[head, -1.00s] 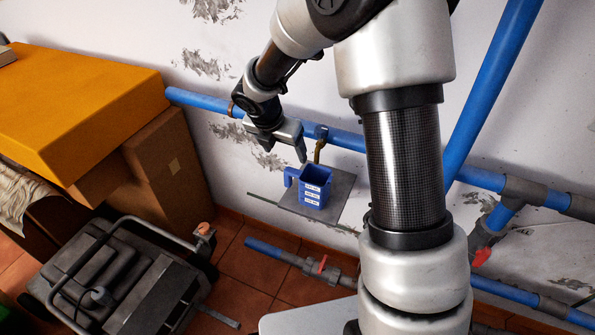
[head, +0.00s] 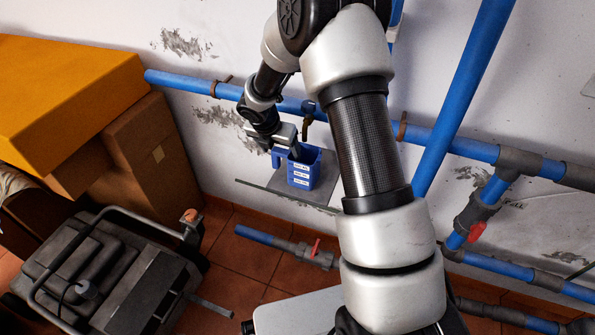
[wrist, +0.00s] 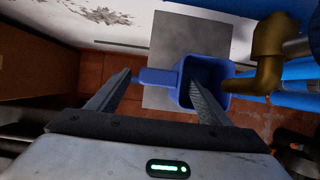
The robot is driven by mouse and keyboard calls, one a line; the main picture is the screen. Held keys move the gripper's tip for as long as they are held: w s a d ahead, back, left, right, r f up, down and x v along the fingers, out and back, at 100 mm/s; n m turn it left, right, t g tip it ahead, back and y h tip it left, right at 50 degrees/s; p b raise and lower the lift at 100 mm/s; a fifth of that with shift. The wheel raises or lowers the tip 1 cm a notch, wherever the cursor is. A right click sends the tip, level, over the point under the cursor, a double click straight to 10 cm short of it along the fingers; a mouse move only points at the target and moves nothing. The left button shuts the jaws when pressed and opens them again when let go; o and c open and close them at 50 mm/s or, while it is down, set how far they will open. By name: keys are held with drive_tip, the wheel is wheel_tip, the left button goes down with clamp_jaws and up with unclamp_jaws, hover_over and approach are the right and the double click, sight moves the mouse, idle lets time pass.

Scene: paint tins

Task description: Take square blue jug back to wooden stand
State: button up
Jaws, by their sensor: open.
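The square blue jug (head: 303,174) stands upright on a grey plate (head: 323,192) against the wall, with pale labels on its side. In the wrist view its open top (wrist: 226,98) faces me and its handle (wrist: 158,76) points left. My gripper (head: 286,153) is open at the jug's handle side. In the wrist view the fingers (wrist: 160,72) are spread: the right one overlaps the jug's opening, the left one is near the handle's outer end. The handle appears between them; I cannot tell whether they touch it. I cannot make out a wooden stand.
A brass tap (wrist: 266,52) is close to the jug's right side. A blue pipe (head: 360,137) runs along the wall behind. Brown boxes (head: 140,150) under an orange one (head: 70,85) and a dark wheeled machine (head: 95,270) stand left. Some tiled floor (head: 245,265) is open.

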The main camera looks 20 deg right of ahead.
sight(281, 151)
drive_tip(key=b+x, duration=0.1)
drive_tip(key=x, duration=0.2)
drive_tip(key=shift+w+f, duration=0.15)
drive_tip(key=shift+f, duration=0.15)
drive_tip(key=c, duration=1.3)
drive_tip(key=shift+r, duration=0.1)
drive_tip(key=shift+c, duration=1.3)
drive_tip(key=shift+r, duration=0.15)
